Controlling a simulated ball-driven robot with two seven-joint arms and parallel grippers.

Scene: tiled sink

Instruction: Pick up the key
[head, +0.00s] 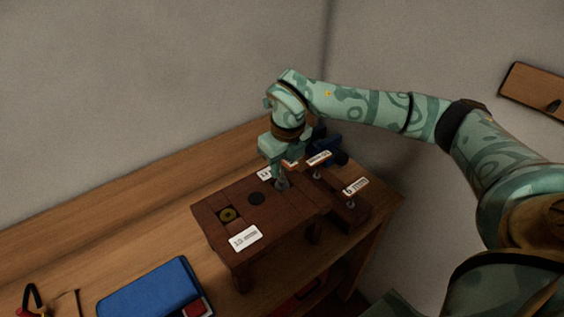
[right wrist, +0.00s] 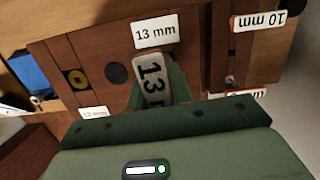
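My right gripper (head: 280,183) is low over the back right part of the dark wooden block (head: 215,208). In the right wrist view its green fingers (right wrist: 157,92) stand apart with a white tag marked 13 (right wrist: 152,78) between them. The tag is tilted, and the key under it is hidden, so I cannot tell whether the fingers grip it. Another flat tag reading 13 mm (right wrist: 155,31) lies just beyond the fingers. Other tagged keys stand to the right, one with a tag (head: 356,186) and one reading 10 mm (right wrist: 259,20). My left gripper is out of view.
The block has a brass-coloured round insert (head: 229,215) and a dark round hole (head: 256,198). A flat tag (head: 245,238) lies on its front. A blue case (head: 150,288) lies on the wooden bench (head: 120,220). A blue object (head: 327,142) stands behind the block.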

